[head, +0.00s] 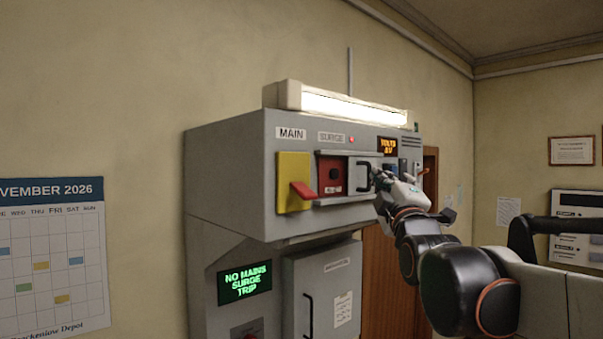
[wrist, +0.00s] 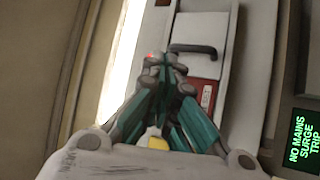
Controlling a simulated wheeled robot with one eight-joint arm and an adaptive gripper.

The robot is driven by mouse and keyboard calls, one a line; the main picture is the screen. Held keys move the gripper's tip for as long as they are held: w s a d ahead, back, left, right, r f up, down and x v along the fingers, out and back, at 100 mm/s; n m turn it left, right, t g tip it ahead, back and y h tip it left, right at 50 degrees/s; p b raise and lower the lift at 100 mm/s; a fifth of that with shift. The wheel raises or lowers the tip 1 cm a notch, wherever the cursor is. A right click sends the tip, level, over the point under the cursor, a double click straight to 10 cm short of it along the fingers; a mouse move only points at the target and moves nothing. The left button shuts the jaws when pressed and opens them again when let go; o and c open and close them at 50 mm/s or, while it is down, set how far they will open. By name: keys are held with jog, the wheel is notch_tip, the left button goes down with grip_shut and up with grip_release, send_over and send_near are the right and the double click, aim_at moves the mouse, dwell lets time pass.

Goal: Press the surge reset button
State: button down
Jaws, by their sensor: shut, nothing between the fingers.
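The surge unit sits under the SURGE label (head: 331,137), with a small red light beside the label. Its red panel (head: 323,189) carries a dark round button (head: 333,173) and shows at the left of a pale sliding cover (head: 353,193). The cover has a black handle (head: 364,176). The red panel (wrist: 204,94) and handle (wrist: 193,49) also show in the wrist view, where the button is not visible. My gripper (head: 377,174) is shut and empty, close to the handle at its right; I cannot tell whether they touch. Its fingertips (wrist: 164,62) meet in the wrist view.
A red lever (head: 303,190) on a yellow plate (head: 292,170) juts out left of the surge unit. A lit lamp (head: 345,105) sits on top. A green display (head: 244,283) below reads NO MAINS SURGE TRIP. A grey cabinet door (head: 323,290) stands beneath.

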aim_at(335, 174)
jog(key=shift+w+a+b, duration=0.15)
jog(key=shift+w+a, duration=0.7)
jog(key=shift+w, duration=0.35)
jog(key=shift+w+a+b, duration=0.2)
jog(key=shift+w+a, duration=0.7)
jog(key=shift+w, duration=0.25)
jog(key=shift+w+a+b, duration=0.15)
jog(key=shift+w+a, duration=0.7)
jog(key=shift+w, duration=0.35)
jog(key=shift+w+a, duration=0.15)
jog(key=shift+w+a, duration=0.15)
jog(key=shift+w, duration=0.05)
jog(key=shift+w+a, duration=0.2)
jog(key=shift+w, duration=0.1)
jog(key=shift+s+d, duration=0.45)
jog(key=shift+s, duration=0.2)
